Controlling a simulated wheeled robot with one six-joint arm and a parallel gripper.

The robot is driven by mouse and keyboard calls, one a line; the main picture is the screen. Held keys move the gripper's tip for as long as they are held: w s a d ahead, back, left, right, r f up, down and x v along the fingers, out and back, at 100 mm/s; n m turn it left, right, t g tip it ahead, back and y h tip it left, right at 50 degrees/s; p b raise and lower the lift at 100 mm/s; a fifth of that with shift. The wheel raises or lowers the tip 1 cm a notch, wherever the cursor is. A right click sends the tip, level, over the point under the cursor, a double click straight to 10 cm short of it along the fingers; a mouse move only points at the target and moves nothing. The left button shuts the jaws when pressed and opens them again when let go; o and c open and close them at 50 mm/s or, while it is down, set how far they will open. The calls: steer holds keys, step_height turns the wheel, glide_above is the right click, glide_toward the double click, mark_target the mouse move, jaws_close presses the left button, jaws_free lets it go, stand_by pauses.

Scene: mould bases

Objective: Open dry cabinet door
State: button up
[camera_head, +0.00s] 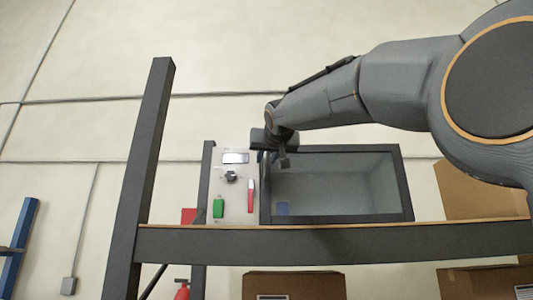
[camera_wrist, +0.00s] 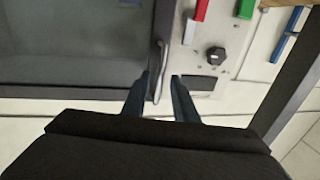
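The dry cabinet has a dark-framed glass door (camera_head: 335,185), which looks closed in the head view. Its glass (camera_wrist: 70,45) fills the left of the wrist view. A slim upright handle (camera_wrist: 158,62) stands at the door's edge beside the control panel. My gripper (camera_head: 284,160) is at the door's upper left in the head view. In the wrist view my gripper (camera_wrist: 160,76) has its two fingers apart, one on each side of the handle. A gap shows between the handle and the right finger; whether the left finger touches it I cannot tell.
The pale control panel (camera_head: 234,195) left of the door carries a display, a black knob (camera_head: 231,177), a green item (camera_head: 218,207) and a red item (camera_head: 251,196). The cabinet stands on a shelf (camera_head: 330,243) with a dark upright post (camera_head: 140,180). Cardboard boxes (camera_head: 470,195) stand at right.

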steer(key=shift+w, duration=0.6)
jaws_close()
stand_by(1.1)
